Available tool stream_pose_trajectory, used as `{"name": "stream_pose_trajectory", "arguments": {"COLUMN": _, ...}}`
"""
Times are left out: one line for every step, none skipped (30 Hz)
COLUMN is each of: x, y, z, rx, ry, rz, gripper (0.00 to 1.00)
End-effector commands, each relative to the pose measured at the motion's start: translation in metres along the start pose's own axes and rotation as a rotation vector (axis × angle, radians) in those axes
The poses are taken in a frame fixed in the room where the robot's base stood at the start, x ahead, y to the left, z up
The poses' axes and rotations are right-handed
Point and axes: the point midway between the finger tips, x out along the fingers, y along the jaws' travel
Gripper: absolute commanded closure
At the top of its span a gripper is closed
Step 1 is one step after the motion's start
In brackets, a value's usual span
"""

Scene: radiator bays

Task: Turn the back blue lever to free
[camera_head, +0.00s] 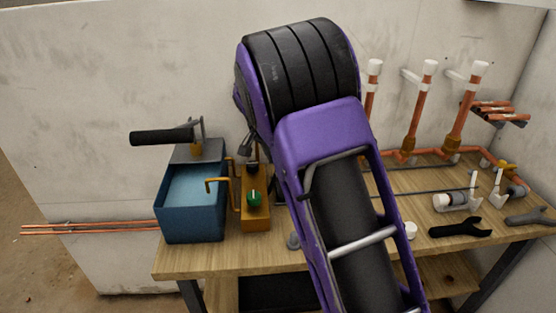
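I see no blue lever in this view. My purple and black arm (322,140) rises through the middle and hides part of the bench and wall behind it. My gripper cannot be made out; the arm's far end is hidden behind its own elbow. A small grey part shows at the elbow's lower left, but I cannot tell what it belongs to.
A blue water tank (190,213) with a black handle (162,137) stands on the wooden bench (210,258) at left, beside a yellow block with a green knob (254,198). Copper pipes (420,117) stand at right. A black wrench (460,229) lies in front.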

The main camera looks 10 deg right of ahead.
Motion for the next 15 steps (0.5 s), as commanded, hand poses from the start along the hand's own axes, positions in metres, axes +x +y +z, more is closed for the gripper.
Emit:
{"name": "stream_pose_trajectory", "arguments": {"x": -0.002, "y": 0.000, "z": 0.000, "rx": 0.000, "ry": 0.000, "rz": 0.000, "gripper": 0.41}}
{"name": "stream_pose_trajectory", "arguments": {"x": -0.003, "y": 0.000, "z": 0.000, "rx": 0.000, "ry": 0.000, "rz": -0.001, "gripper": 0.41}}
{"name": "stream_pose_trajectory", "arguments": {"x": -0.006, "y": 0.000, "z": 0.000, "rx": 0.000, "ry": 0.001, "rz": -0.001, "gripper": 0.41}}
{"name": "stream_pose_trajectory", "arguments": {"x": -0.009, "y": -0.001, "z": -0.001, "rx": 0.000, "ry": 0.001, "rz": -0.002, "gripper": 0.41}}
{"name": "stream_pose_trajectory", "arguments": {"x": -0.013, "y": -0.001, "z": -0.001, "rx": 0.000, "ry": 0.001, "rz": -0.003, "gripper": 0.41}}
{"name": "stream_pose_trajectory", "arguments": {"x": -0.020, "y": -0.001, "z": -0.001, "rx": -0.001, "ry": 0.002, "rz": -0.003, "gripper": 0.41}}
{"name": "stream_pose_trajectory", "arguments": {"x": -0.025, "y": -0.001, "z": -0.001, "rx": -0.001, "ry": 0.002, "rz": -0.003, "gripper": 0.41}}
{"name": "stream_pose_trajectory", "arguments": {"x": -0.032, "y": -0.001, "z": -0.001, "rx": 0.000, "ry": 0.002, "rz": -0.004, "gripper": 0.41}}
{"name": "stream_pose_trajectory", "arguments": {"x": -0.041, "y": -0.001, "z": -0.001, "rx": 0.000, "ry": 0.002, "rz": -0.005, "gripper": 0.41}}
{"name": "stream_pose_trajectory", "arguments": {"x": -0.048, "y": -0.001, "z": -0.001, "rx": 0.000, "ry": 0.002, "rz": -0.004, "gripper": 0.41}}
{"name": "stream_pose_trajectory", "arguments": {"x": -0.056, "y": -0.001, "z": -0.001, "rx": -0.001, "ry": 0.003, "rz": -0.006, "gripper": 0.41}}
{"name": "stream_pose_trajectory", "arguments": {"x": -0.066, "y": -0.001, "z": -0.001, "rx": -0.001, "ry": 0.002, "rz": -0.005, "gripper": 0.41}}
{"name": "stream_pose_trajectory", "arguments": {"x": -0.074, "y": -0.001, "z": -0.001, "rx": -0.001, "ry": 0.003, "rz": -0.005, "gripper": 0.41}}
{"name": "stream_pose_trajectory", "arguments": {"x": -0.081, "y": -0.001, "z": -0.001, "rx": -0.001, "ry": 0.002, "rz": -0.005, "gripper": 0.41}}
{"name": "stream_pose_trajectory", "arguments": {"x": -0.091, "y": -0.001, "z": -0.001, "rx": -0.001, "ry": 0.002, "rz": -0.005, "gripper": 0.41}}
